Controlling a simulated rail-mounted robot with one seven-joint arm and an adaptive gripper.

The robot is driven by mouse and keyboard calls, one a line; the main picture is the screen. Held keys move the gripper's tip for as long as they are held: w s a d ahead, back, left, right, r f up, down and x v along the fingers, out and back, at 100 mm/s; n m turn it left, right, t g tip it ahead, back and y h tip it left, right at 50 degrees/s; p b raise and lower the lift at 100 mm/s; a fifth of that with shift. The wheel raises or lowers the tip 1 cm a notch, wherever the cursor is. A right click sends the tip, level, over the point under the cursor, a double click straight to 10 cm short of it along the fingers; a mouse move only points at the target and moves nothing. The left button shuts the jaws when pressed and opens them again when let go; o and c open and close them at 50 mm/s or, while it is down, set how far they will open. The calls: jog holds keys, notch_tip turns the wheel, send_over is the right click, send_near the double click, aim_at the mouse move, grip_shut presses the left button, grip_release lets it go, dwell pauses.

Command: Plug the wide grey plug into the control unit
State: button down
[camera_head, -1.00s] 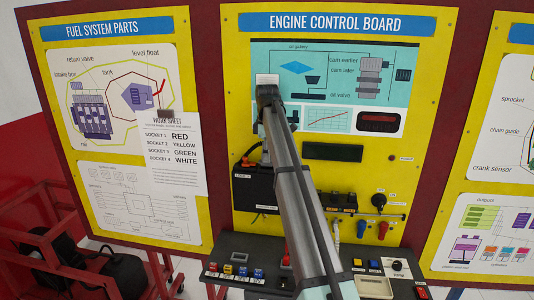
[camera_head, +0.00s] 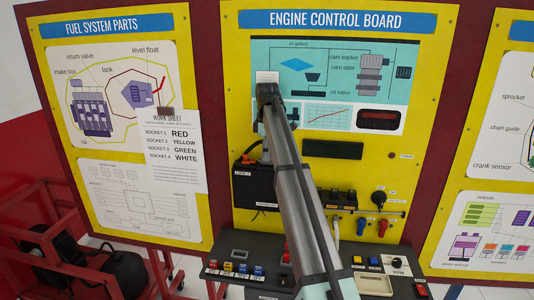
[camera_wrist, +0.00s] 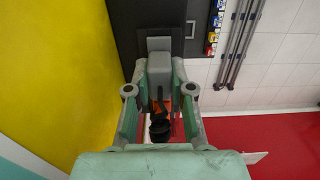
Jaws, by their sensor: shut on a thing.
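In the wrist view my gripper (camera_wrist: 159,93) is shut on the wide grey plug (camera_wrist: 159,62), with one pale green finger on each side of it. The plug's far end shows against a dark surface that I take to be the control unit (camera_wrist: 128,22); I cannot tell whether they touch. In the head view the control unit (camera_head: 253,188) is a black box low on the left of the yellow engine control board. My arm reaches up in front of the board, and its wrist is above the box.
A black and orange part (camera_wrist: 160,128) shows between the fingers in the wrist view. The console (camera_head: 235,252) below the board carries coloured sockets and switches. A row of black connectors (camera_head: 338,198) and a dark knob (camera_head: 379,198) are right of my arm.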

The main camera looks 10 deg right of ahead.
jog(key=shift+f, duration=0.65)
jog(key=c, duration=1.2)
grip_release()
jog(key=shift+c, duration=0.2)
jog(key=shift+r, duration=2.75)
jog(key=shift+r, duration=0.1)
jog(key=shift+r, duration=0.7)
jog(key=o, duration=0.5)
jog(key=shift+o, duration=0.2)
